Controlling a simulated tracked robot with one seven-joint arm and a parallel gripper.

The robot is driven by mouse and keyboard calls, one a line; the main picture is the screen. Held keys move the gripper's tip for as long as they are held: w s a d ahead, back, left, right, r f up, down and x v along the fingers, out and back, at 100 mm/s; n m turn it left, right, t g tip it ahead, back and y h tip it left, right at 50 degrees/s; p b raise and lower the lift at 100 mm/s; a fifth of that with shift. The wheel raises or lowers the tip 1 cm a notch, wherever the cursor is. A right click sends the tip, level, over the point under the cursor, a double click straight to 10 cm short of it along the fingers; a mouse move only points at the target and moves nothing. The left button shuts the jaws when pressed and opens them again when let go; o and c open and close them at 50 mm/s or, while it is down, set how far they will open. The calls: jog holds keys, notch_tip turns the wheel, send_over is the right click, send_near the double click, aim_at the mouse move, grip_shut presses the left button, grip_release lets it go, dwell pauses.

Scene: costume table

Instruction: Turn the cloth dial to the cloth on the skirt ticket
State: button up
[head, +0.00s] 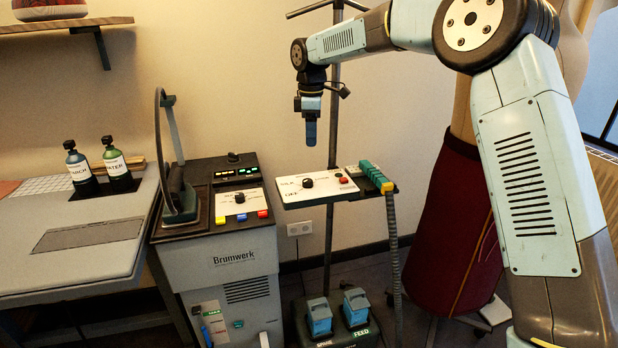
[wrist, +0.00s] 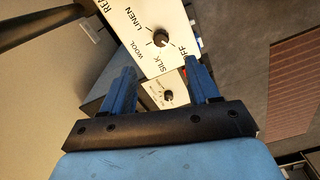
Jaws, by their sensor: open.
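A black cloth dial (head: 307,182) sits on the white panel of the stand. In the wrist view this dial (wrist: 160,38) has LINEN, WOOL, SILK and OFF printed around it; I cannot tell which word it points to. My gripper (head: 310,136) hangs above the stand panel, pointing down and apart from the dial. In the wrist view its blue fingers (wrist: 160,85) are spread with nothing between them. The dark red skirt (head: 445,225) is on a dress form at the right, partly behind my arm. I see no readable ticket on it.
A second dial (head: 240,198) is on the Brumwerk station (head: 245,265), beside an upright iron (head: 178,190). A red button (head: 344,180) and a teal handpiece (head: 375,177) sit right of the stand dial. The stand's pole (head: 334,100) rises behind. Two bottles stand on the left table.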

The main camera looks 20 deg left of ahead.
aim_at(308, 179)
jog(key=f, duration=0.9)
jog(key=a+f, duration=0.1)
jog(key=f, duration=0.4)
jog(key=shift+f, duration=0.35)
jog(key=shift+w+r, duration=0.1)
jog(key=c, duration=1)
